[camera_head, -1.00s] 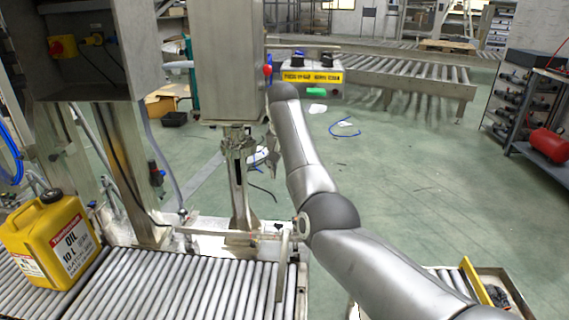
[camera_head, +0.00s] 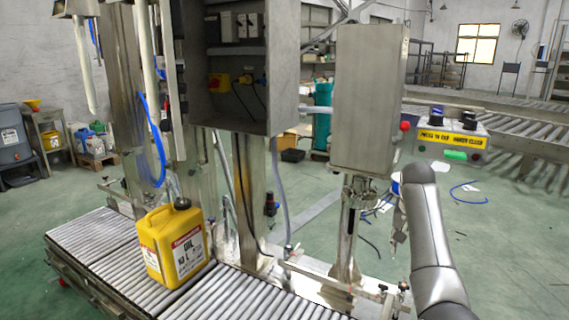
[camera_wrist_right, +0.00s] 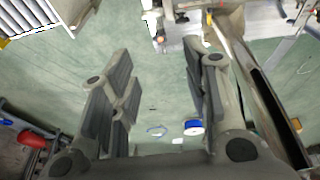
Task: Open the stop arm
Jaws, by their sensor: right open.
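A slim metal bar, which looks like the stop arm (camera_head: 330,276), runs low along the conveyor edge, in front of the metal post. Its right end is close to my right arm and small there. My right gripper (camera_head: 398,228) hangs beside the post, above and right of the bar, partly hidden by my arm. In the right wrist view, its two fingers (camera_wrist_right: 158,75) are spread apart with only floor between them. The gripper looks apart from the bar. My left gripper is not in view.
A yellow oil can (camera_head: 178,243) stands on the roller conveyor (camera_head: 150,288). A grey control box (camera_head: 368,100) sits on the post, with a button panel (camera_head: 450,139) to its right. A blue-and-white roll (camera_wrist_right: 193,128) lies on the floor.

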